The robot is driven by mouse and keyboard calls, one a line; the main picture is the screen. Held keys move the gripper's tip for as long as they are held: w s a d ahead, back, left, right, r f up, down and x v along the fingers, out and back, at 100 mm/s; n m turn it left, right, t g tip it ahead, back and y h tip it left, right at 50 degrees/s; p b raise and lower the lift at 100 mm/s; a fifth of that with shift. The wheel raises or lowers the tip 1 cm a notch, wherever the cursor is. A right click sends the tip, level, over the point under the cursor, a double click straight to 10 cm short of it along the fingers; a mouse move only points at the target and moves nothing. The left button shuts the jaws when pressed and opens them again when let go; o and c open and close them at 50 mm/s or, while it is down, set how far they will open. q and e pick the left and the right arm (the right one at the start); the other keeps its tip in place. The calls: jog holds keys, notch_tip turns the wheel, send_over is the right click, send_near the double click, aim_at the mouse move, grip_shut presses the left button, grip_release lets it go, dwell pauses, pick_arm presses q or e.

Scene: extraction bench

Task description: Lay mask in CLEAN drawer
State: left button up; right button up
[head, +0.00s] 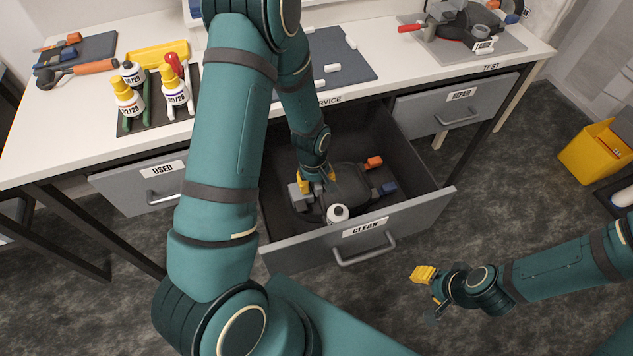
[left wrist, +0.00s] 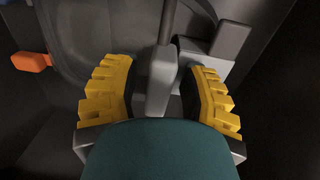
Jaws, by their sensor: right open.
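The open CLEAN drawer (head: 420,208) holds a dark grey mask (head: 350,182), with an orange piece (head: 374,162) and a blue piece (head: 389,187) beside it. My left gripper (head: 318,182) is down inside the drawer at the mask's left part. In the left wrist view its yellow fingers (left wrist: 158,95) stand apart on both sides of a grey block (left wrist: 160,75), with gaps showing. The orange piece also shows there (left wrist: 32,61). Part of the mask is hidden by my arm. My right gripper (head: 428,288) is open and empty, over the floor in front of the drawer.
A white bottle-like piece (head: 337,213) lies near the drawer front. The benchtop holds bottles (head: 128,98), tools and a second mask assembly (head: 465,25) at TEST. A yellow bin (head: 595,152) stands at right.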

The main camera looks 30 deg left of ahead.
pick_arm(q)
jog(key=shift+r, duration=0.1)
notch_tip(320, 180, up, 12)
jog(key=p, duration=0.3)
jog(key=shift+s+a, duration=0.25)
jog(key=shift+s, duration=0.1)
